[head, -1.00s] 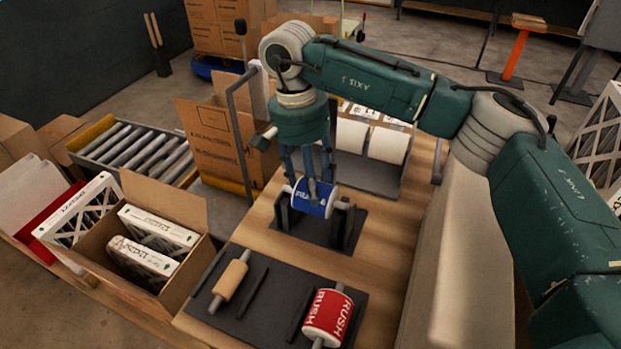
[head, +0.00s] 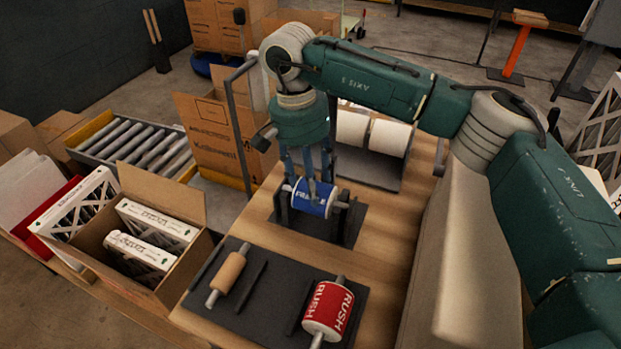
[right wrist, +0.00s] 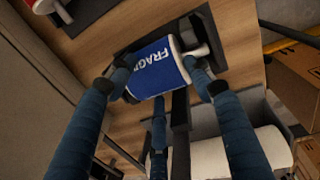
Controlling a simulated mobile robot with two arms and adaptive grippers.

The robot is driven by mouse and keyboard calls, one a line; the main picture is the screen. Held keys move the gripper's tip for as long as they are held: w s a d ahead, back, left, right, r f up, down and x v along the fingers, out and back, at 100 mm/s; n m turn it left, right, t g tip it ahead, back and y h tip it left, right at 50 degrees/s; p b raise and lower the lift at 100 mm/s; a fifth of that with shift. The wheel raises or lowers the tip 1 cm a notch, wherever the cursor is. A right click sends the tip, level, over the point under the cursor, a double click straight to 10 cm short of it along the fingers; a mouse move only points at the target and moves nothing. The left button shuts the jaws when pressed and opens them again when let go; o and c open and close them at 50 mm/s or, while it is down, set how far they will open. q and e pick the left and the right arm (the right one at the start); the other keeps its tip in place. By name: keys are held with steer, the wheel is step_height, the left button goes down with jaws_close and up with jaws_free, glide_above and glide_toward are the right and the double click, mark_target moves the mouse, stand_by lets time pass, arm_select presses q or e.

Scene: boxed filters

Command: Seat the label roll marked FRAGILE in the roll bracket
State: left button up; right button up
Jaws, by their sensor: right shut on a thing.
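The blue label roll marked FRAGILE (head: 312,200) is at the dark roll bracket (head: 345,226) on the wooden bench, its spindle lying across between the uprights. I cannot tell whether the spindle rests fully in both uprights. My right gripper (head: 313,192) points down from above and is shut on the roll. In the right wrist view, the fingers (right wrist: 160,85) stand on either side of the blue roll (right wrist: 155,70), and its pale spindle end (right wrist: 198,51) sticks out near the bracket (right wrist: 213,38). My left gripper is not in view.
A dark tray (head: 262,308) at the bench front holds a red RUSH roll (head: 327,309) and a tan roll (head: 229,272). An open carton (head: 190,268) with boxed filters stands left. Large white rolls (head: 388,138) sit behind the bracket. A roller conveyor (head: 140,148) is further left.

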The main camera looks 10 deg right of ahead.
steer(key=shift+f+b, duration=0.3)
steer(key=shift+f, duration=0.15)
steer(key=o, duration=1.6)
step_height(320, 180, up, 12)
steer(key=a, duration=0.1)
steer(key=shift+w+a, duration=0.2)
steer(key=shift+w, duration=0.2)
